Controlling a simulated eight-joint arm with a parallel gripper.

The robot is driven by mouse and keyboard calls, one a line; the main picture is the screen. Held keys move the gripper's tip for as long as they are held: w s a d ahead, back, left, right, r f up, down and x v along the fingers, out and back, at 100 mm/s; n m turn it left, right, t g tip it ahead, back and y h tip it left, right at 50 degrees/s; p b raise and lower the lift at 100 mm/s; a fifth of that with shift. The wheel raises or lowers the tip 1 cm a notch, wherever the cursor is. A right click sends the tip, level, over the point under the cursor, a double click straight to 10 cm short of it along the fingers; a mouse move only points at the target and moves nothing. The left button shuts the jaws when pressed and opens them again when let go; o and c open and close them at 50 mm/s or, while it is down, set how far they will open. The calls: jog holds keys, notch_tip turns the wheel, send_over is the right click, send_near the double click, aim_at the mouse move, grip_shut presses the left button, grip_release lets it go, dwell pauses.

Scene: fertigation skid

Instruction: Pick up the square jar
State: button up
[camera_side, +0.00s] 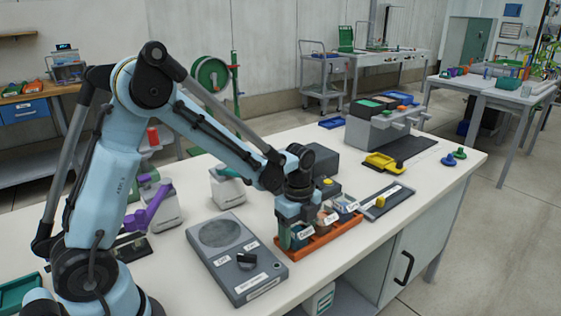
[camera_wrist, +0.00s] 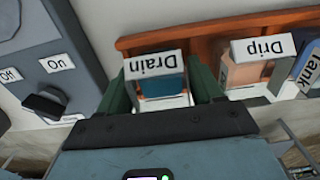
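In the wrist view a clear, square-sided jar with teal contents (camera_wrist: 162,86) and a tag reading "Drain" stands in the orange rack (camera_wrist: 210,30). My gripper (camera_wrist: 158,78) has its green fingers on either side of this jar, spread around it. A small gap seems to show, but I cannot tell if either finger touches. In the side view my gripper (camera_side: 294,236) is low over the near-left end of the orange rack (camera_side: 322,246) and partly hides the jar. A "Drip" container with pinkish-brown contents (camera_wrist: 248,74) stands beside it, then a blue "Tank" one (camera_wrist: 312,70).
A grey control box (camera_side: 232,262) with a knob and On/Off labels lies left of the rack. A dark flat tray (camera_side: 388,202) lies right of it, and a dark grey block (camera_side: 322,162) stands behind. White jugs (camera_side: 228,188) stand farther left. The table's front edge is close.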

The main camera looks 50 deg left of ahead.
jog(key=c, duration=0.7)
jog(key=shift+r, duration=0.15)
jog(key=shift+r, duration=0.55)
notch_tip(320, 180, up, 2)
jog(key=shift+r, duration=0.15)
jog(key=shift+s+d+r, duration=0.9)
jog(key=shift+d+r, duration=0.8)
jog(key=shift+r, duration=0.1)
jog(key=shift+s+d+r, duration=0.95)
jog(key=shift+d+r, duration=0.8)
jog(key=shift+r, duration=0.1)
jog(key=shift+s+d+r, duration=0.9)
jog(key=shift+d+r, duration=0.8)
jog(key=shift+r, duration=0.1)
